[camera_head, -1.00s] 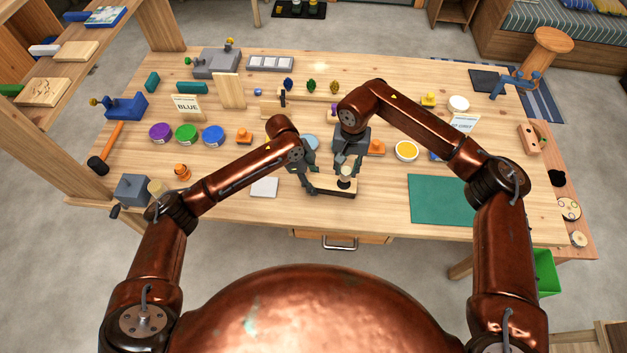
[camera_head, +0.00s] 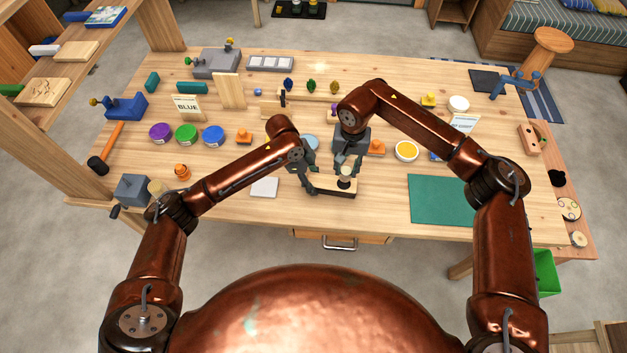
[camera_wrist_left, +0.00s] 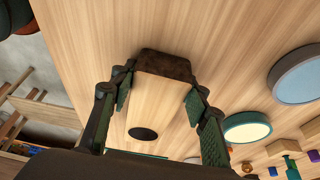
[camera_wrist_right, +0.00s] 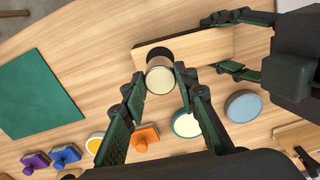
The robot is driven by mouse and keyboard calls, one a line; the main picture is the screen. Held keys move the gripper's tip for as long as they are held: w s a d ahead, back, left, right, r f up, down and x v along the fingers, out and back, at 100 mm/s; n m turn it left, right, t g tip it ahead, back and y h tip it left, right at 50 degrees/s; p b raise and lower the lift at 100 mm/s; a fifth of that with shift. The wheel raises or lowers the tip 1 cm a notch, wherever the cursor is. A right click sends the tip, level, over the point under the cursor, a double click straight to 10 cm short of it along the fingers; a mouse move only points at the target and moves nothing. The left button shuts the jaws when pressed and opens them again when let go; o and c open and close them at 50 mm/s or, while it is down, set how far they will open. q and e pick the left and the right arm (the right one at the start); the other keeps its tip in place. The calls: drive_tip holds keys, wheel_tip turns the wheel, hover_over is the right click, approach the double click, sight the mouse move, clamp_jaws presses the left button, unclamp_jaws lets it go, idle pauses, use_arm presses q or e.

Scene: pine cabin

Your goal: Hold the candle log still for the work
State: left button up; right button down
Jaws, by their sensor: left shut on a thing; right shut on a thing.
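The candle log (camera_head: 333,192) is a short pale wooden block with dark ends, lying near the table's front edge. My left gripper (camera_head: 310,188) is shut on it, with one finger along each long side in the left wrist view. A dark round spot (camera_wrist_left: 143,133) shows on the log's pale face there. My right gripper (camera_wrist_right: 162,84) is shut on a small cream-topped cylinder (camera_wrist_right: 160,80) with a dark lower part. The cylinder is over one end of the log, beside a dark round patch. I cannot tell whether it touches the log.
A white square (camera_head: 264,187) lies left of the log, and a green mat (camera_head: 441,200) lies to the right. Behind are a pale blue disc (camera_wrist_right: 243,105), an orange block (camera_wrist_right: 145,137) and a yellow-topped tub (camera_head: 406,151). Bare tabletop lies between the log and the mat.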

drive_tip(key=shift+f, duration=0.15)
idle(0.3)
drive_tip(key=shift+f, duration=1.45)
drive_tip(key=shift+f, duration=0.4)
drive_tip(key=shift+f, duration=0.55)
drive_tip(key=shift+f, duration=0.25)
drive_tip(key=c, duration=1.5)
unclamp_jaws()
drive_tip(key=shift+o, duration=0.2)
drive_tip(key=shift+r, duration=0.1)
